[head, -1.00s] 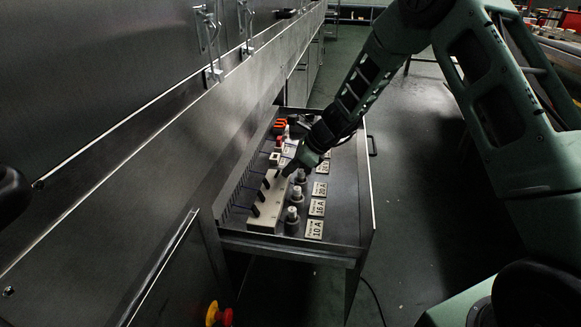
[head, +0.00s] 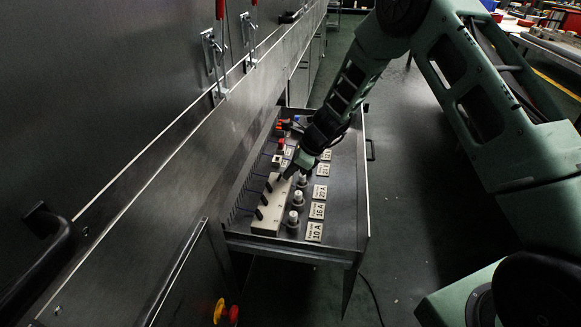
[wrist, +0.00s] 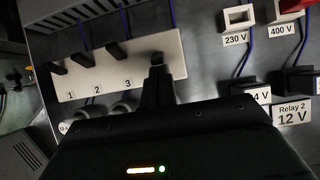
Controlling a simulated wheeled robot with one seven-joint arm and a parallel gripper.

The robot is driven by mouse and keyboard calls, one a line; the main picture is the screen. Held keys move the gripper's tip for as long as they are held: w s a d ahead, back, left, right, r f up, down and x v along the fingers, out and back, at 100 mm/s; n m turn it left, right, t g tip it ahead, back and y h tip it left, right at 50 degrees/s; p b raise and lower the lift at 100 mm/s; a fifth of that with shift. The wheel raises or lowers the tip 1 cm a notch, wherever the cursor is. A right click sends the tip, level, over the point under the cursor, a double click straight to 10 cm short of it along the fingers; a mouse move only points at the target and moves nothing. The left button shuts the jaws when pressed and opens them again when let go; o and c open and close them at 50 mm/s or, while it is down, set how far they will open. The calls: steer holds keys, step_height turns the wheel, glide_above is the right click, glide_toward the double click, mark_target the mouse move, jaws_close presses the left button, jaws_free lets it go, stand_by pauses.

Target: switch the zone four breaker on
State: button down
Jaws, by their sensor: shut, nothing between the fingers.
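The breaker block (head: 264,226) is a long pale strip with dark levers in the open drawer. In the wrist view the block (wrist: 92,90) shows labels 1, 2 and 3 beside three dark levers, the third lever (wrist: 115,48) standing nearest my gripper. My gripper (wrist: 158,72) is shut and empty, its tips at the fourth position. A small dark piece, seemingly the fourth lever (wrist: 157,57), shows just beyond the tips; I cannot tell whether they touch. The label there is hidden by the fingers. In the head view my gripper (head: 286,176) is at the block's far end.
Grey fuse holders and labels such as 10 A (head: 314,232) stand right of the block. Sockets marked 230 V (wrist: 238,18) and 400 V (wrist: 286,8) and a Relay 2 12 V label (wrist: 293,114) lie to the right in the wrist view. The dryer wall rises on the left.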

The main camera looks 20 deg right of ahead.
steer(key=shift+w+a+r+h+p, duration=0.15)
steer(key=shift+r+h+p, duration=0.25)
steer(key=shift+p, duration=1)
steer(key=p, duration=0.3)
steer(key=shift+a+r+g+h, duration=0.2)
steer(key=shift+g+h, duration=0.1)
steer(key=shift+g, duration=0.1)
steer(key=shift+w+r+p, duration=0.1)
steer(key=shift+p, duration=0.6)
steer(key=p, duration=0.2)
steer(key=shift+w+a+r+p, duration=0.1)
steer(key=shift+w+a+p, duration=0.1)
steer(key=shift+a+p, duration=0.2)
steer(key=shift+w+a, duration=0.1)
steer(key=shift+a, duration=0.05)
steer(key=shift+f, duration=0.25)
steer(key=shift+r, duration=0.2)
steer(key=shift+r+p, duration=0.7)
steer(key=shift+p, duration=0.1)
